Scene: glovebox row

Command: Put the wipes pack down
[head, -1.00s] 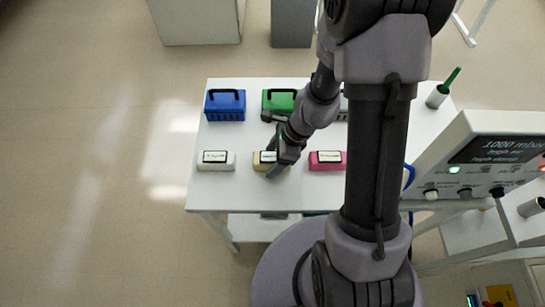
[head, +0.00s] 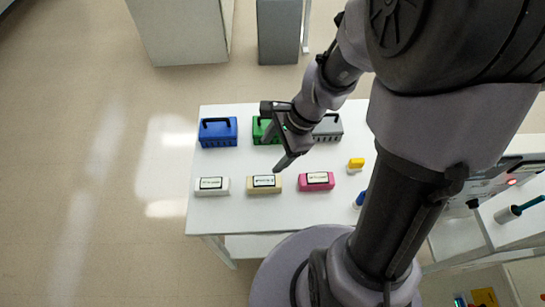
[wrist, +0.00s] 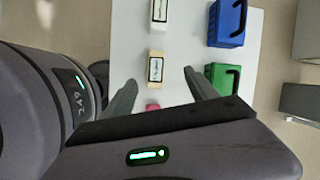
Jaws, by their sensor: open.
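Three small labelled packs stand in a row on the white table (head: 165,175): a white one (head: 212,191), a beige one (head: 264,189) and a pink one (head: 317,187). Their labels are too small to read, so I cannot tell by name which is the wipes pack. My gripper (head: 284,164) is open and empty, above the table just behind the beige and pink packs. In the wrist view, the beige pack (wrist: 155,55) lies beyond the open fingers (wrist: 161,86), apart from them. The pink pack (wrist: 153,106) is partly hidden there.
A blue basket (head: 218,139), a green basket (head: 262,139) partly behind my gripper, and a grey basket (head: 330,135) line the back of the table. A yellow-topped item (head: 355,165) stands at the right. The table's left edge strip is clear.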

